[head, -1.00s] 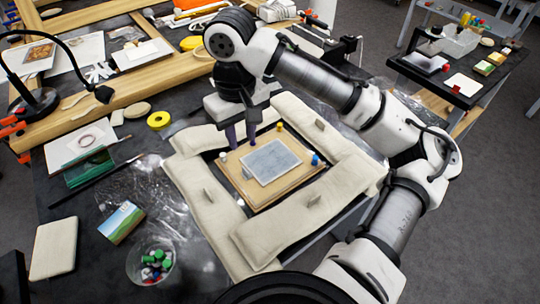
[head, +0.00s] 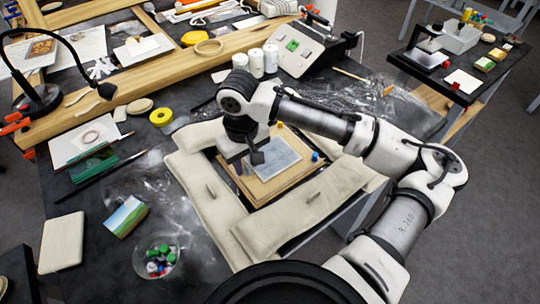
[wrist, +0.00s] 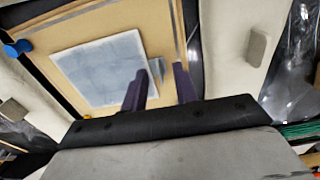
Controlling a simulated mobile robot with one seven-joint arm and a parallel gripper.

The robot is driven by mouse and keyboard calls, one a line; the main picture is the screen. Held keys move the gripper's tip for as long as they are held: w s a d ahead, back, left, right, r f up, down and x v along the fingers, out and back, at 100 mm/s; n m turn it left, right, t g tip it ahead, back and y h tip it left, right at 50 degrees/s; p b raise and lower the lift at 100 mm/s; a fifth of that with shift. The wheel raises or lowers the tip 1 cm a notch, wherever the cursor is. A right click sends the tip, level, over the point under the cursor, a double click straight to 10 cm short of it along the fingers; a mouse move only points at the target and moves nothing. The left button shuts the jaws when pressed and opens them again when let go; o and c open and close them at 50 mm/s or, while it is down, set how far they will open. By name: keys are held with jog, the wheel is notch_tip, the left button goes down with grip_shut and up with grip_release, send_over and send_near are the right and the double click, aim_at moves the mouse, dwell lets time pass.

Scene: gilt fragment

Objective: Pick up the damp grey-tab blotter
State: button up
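The blotter is a pale grey-blue square sheet (head: 276,158) lying flat on a tan wooden board (head: 286,187). In the wrist view the sheet (wrist: 98,72) has a small grey tab (wrist: 156,66) at its edge on the right. My gripper (head: 248,163) is over the left edge of the sheet in the head view and hides part of it. In the wrist view my gripper (wrist: 161,74) is open, with its two dark purple fingers apart and the tab between or just beyond their tips. I cannot tell whether they touch it.
Cream padded cushions (head: 208,207) surround the board. A blue peg (head: 315,156) stands at the board's right edge. A cup of coloured caps (head: 157,259), a yellow tape roll (head: 161,117) and white jars (head: 255,63) stand outside the cushions.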

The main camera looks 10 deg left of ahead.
grip_shut()
jog(key=shift+r, duration=0.1)
